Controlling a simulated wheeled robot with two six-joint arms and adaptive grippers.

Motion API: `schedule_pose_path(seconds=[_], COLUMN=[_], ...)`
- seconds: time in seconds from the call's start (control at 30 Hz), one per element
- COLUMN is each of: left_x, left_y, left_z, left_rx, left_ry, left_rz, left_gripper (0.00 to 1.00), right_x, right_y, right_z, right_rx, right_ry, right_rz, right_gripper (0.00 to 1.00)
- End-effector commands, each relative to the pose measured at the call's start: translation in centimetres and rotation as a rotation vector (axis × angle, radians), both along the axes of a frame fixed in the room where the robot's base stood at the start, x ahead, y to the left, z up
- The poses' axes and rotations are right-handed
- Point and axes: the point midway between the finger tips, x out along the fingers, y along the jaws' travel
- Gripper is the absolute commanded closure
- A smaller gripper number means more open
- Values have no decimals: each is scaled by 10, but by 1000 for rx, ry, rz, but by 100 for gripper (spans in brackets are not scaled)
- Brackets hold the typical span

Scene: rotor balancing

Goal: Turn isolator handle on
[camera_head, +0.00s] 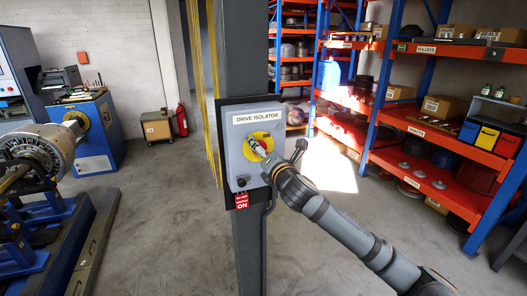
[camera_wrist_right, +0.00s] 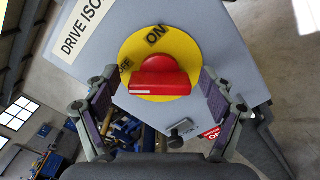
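The grey isolator box (camera_head: 237,165) is labelled DRIVE ISOLATOR and carries a yellow dial disc (camera_head: 262,139). In the right wrist view the disc (camera_wrist_right: 185,50) reads ON at its top and has a partly hidden OFF label at its left. The red handle (camera_wrist_right: 160,78) lies crosswise there, with a white line at its left end, on the OFF side. My right gripper (camera_wrist_right: 158,84) is open, with one finger on each side of the handle and gaps showing. In the head view my right gripper (camera_head: 268,161) is at the dial and partly hides the handle. My left gripper is out of view.
The box is mounted on a dark column (camera_head: 246,70). A red ON tag (camera_head: 242,201) hangs below it. Loaded shelves (camera_head: 420,125) stand at the right, and the rotor machine (camera_head: 40,145) is at the left. Floor around the column is clear.

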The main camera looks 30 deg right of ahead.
Motion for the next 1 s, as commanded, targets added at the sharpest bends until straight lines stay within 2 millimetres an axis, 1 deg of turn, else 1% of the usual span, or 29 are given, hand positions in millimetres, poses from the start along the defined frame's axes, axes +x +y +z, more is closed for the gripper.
schedule_pose_path(seconds=[0.03,0.3,0.4,0.57,0.73,0.87,1.0], left_x=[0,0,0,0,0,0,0], left_y=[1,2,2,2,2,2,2], left_z=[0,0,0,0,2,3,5], left_rx=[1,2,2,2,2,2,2], left_ry=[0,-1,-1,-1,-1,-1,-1], left_rz=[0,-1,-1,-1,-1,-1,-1], left_gripper=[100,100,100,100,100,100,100], right_x=[0,0,0,0,0,0,0], right_y=[0,0,0,0,0,-1,-1], right_z=[0,0,0,0,0,-1,-1], right_rx=[0,0,0,7,53,125,235], right_ry=[0,0,0,-2,-12,-28,-55], right_rz=[0,0,0,0,-1,-1,-1], right_gripper=[22,59,71,71,72,72,72])
